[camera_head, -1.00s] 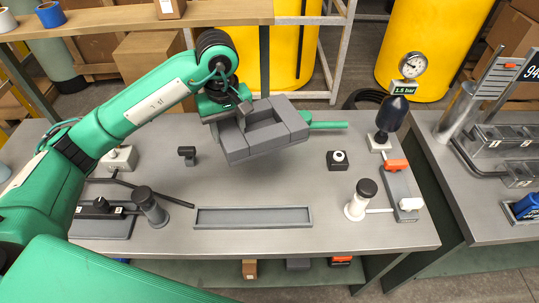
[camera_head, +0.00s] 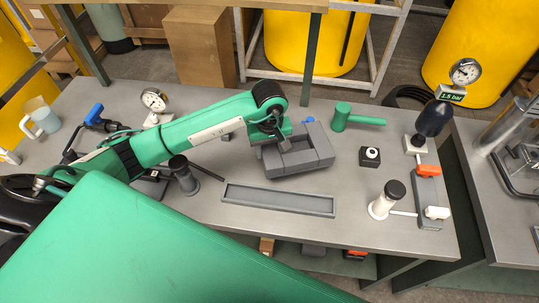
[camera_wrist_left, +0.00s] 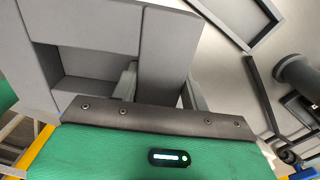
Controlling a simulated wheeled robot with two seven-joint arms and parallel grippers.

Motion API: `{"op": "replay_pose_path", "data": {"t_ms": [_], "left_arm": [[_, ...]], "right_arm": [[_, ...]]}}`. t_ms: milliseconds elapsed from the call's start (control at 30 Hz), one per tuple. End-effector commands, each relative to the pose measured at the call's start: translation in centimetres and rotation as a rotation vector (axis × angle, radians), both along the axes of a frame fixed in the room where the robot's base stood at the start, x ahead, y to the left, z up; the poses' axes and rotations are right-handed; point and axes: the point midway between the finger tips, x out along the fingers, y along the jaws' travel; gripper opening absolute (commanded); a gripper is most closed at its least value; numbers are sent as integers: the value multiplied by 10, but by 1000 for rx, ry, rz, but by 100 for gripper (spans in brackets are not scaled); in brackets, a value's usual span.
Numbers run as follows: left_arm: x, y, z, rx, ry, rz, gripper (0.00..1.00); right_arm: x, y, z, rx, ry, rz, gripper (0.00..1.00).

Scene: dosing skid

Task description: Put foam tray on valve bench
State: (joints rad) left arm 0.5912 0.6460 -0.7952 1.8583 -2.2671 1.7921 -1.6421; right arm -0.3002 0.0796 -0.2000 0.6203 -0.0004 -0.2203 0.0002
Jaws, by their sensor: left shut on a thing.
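The foam tray (camera_head: 322,163) is a grey block-walled box with an open hollow. It is over the middle of the grey valve bench (camera_head: 350,200), low and nearly level; I cannot tell whether its underside touches the top. My left gripper (camera_head: 271,147) is shut on the tray's left wall. In the left wrist view the fingers (camera_wrist_left: 162,88) straddle one wall of the foam tray (camera_wrist_left: 165,50), and the hollow shows beside it. The tray's far underside is hidden. My right gripper is not in view.
A shallow grey trough (camera_head: 280,200) is in front. A black button box (camera_head: 370,156), a white-based plunger (camera_head: 384,205) and a valve with a gauge (camera_head: 465,72) stand to the right. A dark post (camera_head: 183,175) stands left.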

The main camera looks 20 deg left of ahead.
Motion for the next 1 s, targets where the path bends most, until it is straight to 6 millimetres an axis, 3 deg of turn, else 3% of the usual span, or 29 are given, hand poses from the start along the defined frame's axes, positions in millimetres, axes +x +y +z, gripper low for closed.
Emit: {"op": "replay_pose_path", "data": {"t_ms": [333,733,767,833,867,1000], "left_arm": [[-1,0,-40,0,2,1,20],[0,0,-48,1,-2,0,20],[0,0,-47,1,-1,0,49],[0,0,-46,1,-1,0,63],[0,0,-46,1,-1,0,67],[0,0,-46,1,-1,0,67]], "right_arm": [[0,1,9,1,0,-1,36],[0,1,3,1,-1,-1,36],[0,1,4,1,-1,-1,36],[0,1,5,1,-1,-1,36],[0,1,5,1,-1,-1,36],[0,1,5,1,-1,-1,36]]}}
